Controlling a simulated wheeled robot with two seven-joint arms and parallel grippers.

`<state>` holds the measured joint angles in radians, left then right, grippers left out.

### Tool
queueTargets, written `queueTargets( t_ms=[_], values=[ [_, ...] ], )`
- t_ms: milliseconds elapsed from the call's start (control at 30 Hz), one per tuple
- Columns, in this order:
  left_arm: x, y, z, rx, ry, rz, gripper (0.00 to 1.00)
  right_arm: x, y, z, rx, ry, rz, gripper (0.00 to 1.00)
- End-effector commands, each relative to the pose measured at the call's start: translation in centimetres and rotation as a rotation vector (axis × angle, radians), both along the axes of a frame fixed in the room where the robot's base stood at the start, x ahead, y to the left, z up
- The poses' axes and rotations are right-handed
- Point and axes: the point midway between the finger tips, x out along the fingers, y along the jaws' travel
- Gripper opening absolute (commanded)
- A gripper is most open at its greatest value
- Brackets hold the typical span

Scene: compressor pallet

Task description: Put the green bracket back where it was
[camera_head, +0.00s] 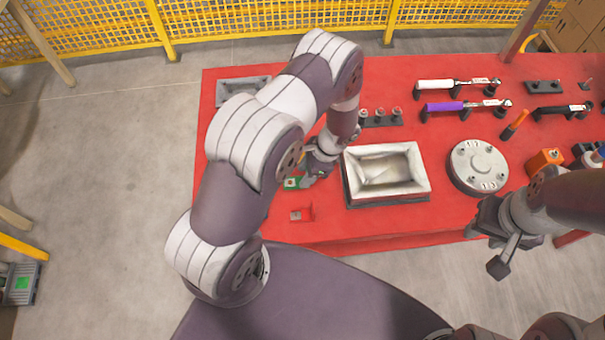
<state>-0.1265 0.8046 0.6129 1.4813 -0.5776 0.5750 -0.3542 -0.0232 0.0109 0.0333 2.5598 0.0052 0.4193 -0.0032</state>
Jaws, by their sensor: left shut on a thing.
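The green bracket (293,183) is at my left gripper (308,178), over the left part of the red table, just left of the metal bin. Only part of it shows; the gripper and wrist cover the rest. My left gripper is shut on it. I cannot tell whether the bracket touches the table top. My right gripper (487,243) is off the table's front edge at the right, with its fingers apart and nothing between them.
A red bracket (302,214) lies on the red table (350,224) near the front. A rectangular metal bin (428,186) and a round flange (479,166) stand to the right. Torque wrenches (447,85) lie behind. A grey tray (232,88) sits at the back left, partly behind my arm.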

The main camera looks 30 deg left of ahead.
Motion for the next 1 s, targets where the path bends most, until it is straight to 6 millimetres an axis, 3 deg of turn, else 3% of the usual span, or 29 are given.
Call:
queueTargets(
  t_ms=[133, 333, 700, 733, 800, 1000],
  values=[
    [0.6, 1.2, -1.1, 0.000, 0.001, 0.000, 0.08, 0.0, 0.0, 0.6, 0.000, 0.000, 0.000, 0.39],
    [0.6, 1.2, -4.4, 0.001, 0.001, 0.000, 0.08, 0.0, 0.0, 1.7, 0.000, 0.000, 0.000, 0.39],
    [0.7, 1.1, -5.3, 0.001, -0.001, 0.001, 0.08, 0.0, 0.0, 1.1, 0.000, 0.000, 0.000, 0.39],
    [0.7, 1.1, -5.2, 0.001, -0.001, 0.001, 0.45, 0.0, 0.0, 1.1, 0.000, 0.000, 0.000, 0.39],
    [0.7, 1.1, -5.1, 0.001, -0.001, 0.001, 0.68, 0.0, 0.0, 1.2, 0.000, 0.000, 0.000, 0.39],
    [0.7, 1.1, -5.1, 0.001, -0.001, 0.001, 0.68, 0.0, 0.0, 1.2, 0.000, 0.000, 0.000, 0.39]
  ],
)
